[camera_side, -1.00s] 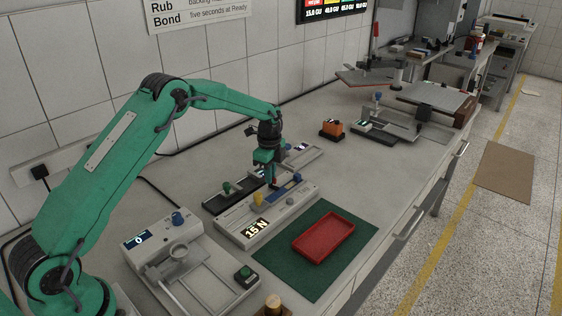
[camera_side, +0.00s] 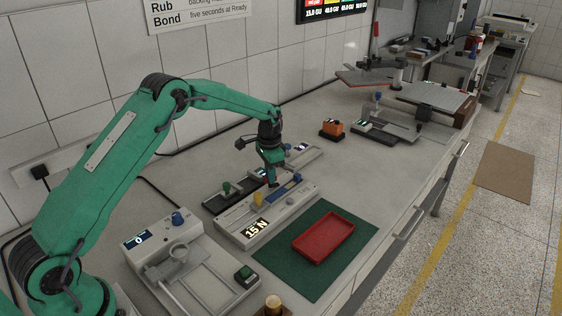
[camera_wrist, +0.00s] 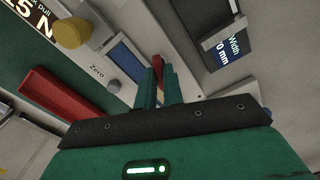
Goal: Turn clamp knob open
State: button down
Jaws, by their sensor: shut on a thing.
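My gripper (camera_side: 273,183) points down over the far part of a grey instrument (camera_side: 236,233) with a "15 N" display. In the wrist view its green fingers (camera_wrist: 160,78) are shut on a narrow red piece, which looks like the clamp knob (camera_wrist: 157,62). The fingers hide most of the knob, so I cannot tell its angle. A blue strip (camera_wrist: 126,59) lies beside the fingers on the instrument. A yellow knob (camera_side: 258,199) stands nearer the display and also shows in the wrist view (camera_wrist: 70,32).
A red tray (camera_side: 324,238) lies on a green mat (camera_side: 290,267) in front. A black-based device with a green knob (camera_side: 227,187) stands behind the instrument. A scale-like unit with a blue knob (camera_side: 178,218) is at left. An orange block (camera_side: 332,128) stands farther back.

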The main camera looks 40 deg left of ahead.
jog(key=n, duration=0.4)
jog(key=shift+r+n, duration=0.1)
jog(key=shift+n, duration=0.2)
dwell(0.4)
jog(key=c, duration=1.5)
grip_release()
notch_tip(320, 180, up, 7)
jog(key=shift+r, duration=0.4)
jog(key=shift+r, duration=0.1)
